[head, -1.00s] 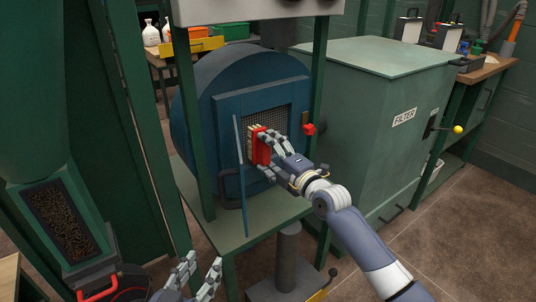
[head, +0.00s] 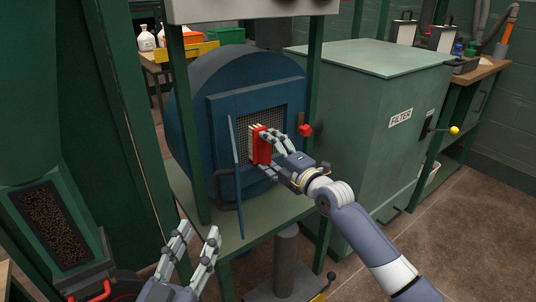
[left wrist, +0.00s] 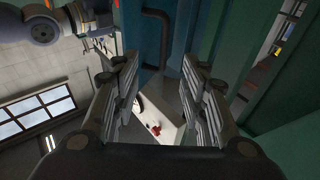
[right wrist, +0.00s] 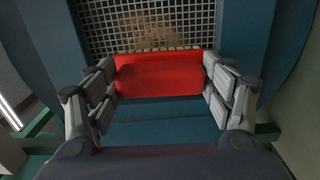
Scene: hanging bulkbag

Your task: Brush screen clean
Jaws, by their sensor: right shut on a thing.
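The screen (head: 270,121) is a metal mesh set in a square blue frame on the front of a round blue housing (head: 225,75). In the right wrist view the mesh (right wrist: 120,22) carries a brown dirt patch at its middle. A red brush (right wrist: 158,75) with pale bristles is held in my right gripper (head: 268,148). Its bristles face the mesh at the patch's lower edge; I cannot tell whether they touch. My left gripper (head: 197,245) is open and empty at the lower front, away from the screen; its spread fingers show in the left wrist view (left wrist: 163,95).
A blue door edge (head: 236,165) stands open left of the screen. Green posts (head: 187,120) flank the housing. A green filter cabinet (head: 375,140) stands on the right. A dark grate (head: 52,225) is at the left.

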